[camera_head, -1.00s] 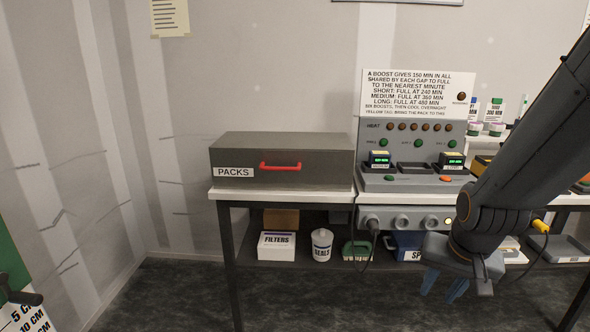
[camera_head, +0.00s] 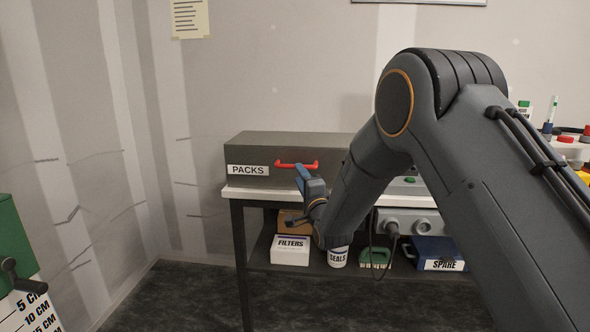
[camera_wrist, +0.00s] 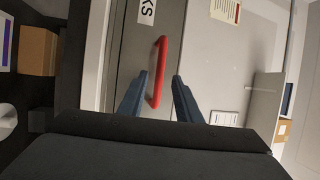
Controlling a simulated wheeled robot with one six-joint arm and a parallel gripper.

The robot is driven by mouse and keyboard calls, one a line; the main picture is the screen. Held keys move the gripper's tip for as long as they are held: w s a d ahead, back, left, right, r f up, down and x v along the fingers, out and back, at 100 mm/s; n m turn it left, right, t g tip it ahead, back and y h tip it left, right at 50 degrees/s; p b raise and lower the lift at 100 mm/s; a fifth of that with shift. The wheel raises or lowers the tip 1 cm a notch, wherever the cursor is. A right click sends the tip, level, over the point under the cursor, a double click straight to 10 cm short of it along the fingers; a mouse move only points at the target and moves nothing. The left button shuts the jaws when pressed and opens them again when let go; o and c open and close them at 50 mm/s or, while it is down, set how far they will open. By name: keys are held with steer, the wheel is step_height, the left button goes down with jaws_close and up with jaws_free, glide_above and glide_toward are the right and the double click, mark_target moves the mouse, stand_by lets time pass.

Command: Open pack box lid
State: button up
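The pack box (camera_head: 290,147) is a dark grey box labelled PACKS, standing at the left end of the bench with its lid shut. Its red handle (camera_head: 297,165) is on the front face. My gripper (camera_head: 303,176) is in front of the box, close to the handle. In the wrist view my gripper (camera_wrist: 156,92) has its two blue fingers apart, with the red handle (camera_wrist: 157,72) showing between them, nearer the left finger. I cannot tell whether a finger touches the handle. My arm hides the right end of the box.
The bench top (camera_head: 262,194) has a narrow bare front edge below the box. A FILTERS box (camera_head: 290,252), a SEALS tub (camera_head: 338,258), a green tray (camera_head: 375,259) and a blue SPARE box (camera_head: 437,254) sit on the lower shelf. My arm covers most of the charger panel.

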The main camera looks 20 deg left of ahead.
mark_target(299, 157)
steer(key=x, duration=0.6)
steer(key=shift+w+a, duration=0.15)
steer(key=shift+c, duration=0.4)
jaws_close()
steer(key=shift+r+p, duration=0.1)
steer(key=shift+p, duration=0.2)
